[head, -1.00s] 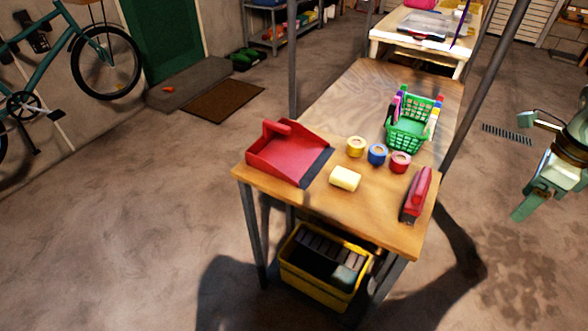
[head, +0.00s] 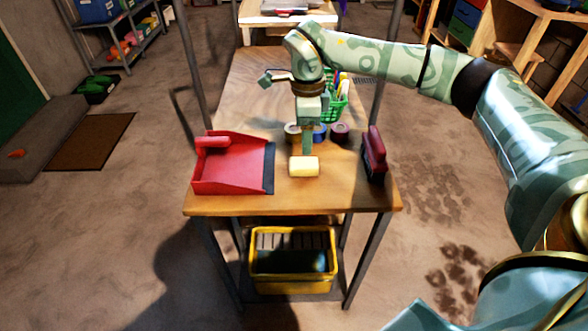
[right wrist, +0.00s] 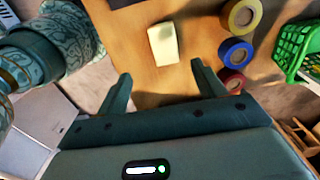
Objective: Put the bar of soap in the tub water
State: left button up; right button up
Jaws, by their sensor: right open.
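The bar of soap (head: 304,167) is a pale yellow block lying on the wooden table, near its front edge. It also shows in the right wrist view (right wrist: 163,44), beyond the fingertips. My right gripper (head: 306,150) points down just behind the soap in the head view. In the right wrist view the right gripper's two fingers (right wrist: 162,80) are spread apart with nothing between them. The yellow tub (head: 293,287) stands low under the table; its inside is dark, with a grey slatted shape at the back, and I cannot make out the water surface clearly. My left gripper is not in view.
A red dustpan (head: 230,172) lies left of the soap and a red brush (head: 374,155) right of it. Tape rolls (head: 340,131) and a green basket (right wrist: 297,45) stand behind. The tabletop overhangs the tub, between the table legs (head: 368,258).

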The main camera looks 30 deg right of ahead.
jog(key=b, duration=0.1)
send_over(304, 162)
jog(key=f, duration=0.5)
jog(key=shift+s+a+f, duration=0.2)
jog(key=shift+s+a, duration=0.05)
jog(key=shift+s, duration=0.1)
jog(key=f+b, duration=0.2)
jog(key=f, duration=0.1)
jog(key=f+b, duration=0.1)
jog(key=f, duration=0.1)
jog(key=shift+w+d+f, duration=0.2)
jog(key=shift+w, duration=0.15)
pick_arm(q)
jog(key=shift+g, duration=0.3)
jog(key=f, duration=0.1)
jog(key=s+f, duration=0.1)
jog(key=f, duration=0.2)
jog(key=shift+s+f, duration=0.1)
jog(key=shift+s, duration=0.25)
pick_arm(e)
jog(key=shift+r, duration=0.15)
jog(key=c, duration=1.1)
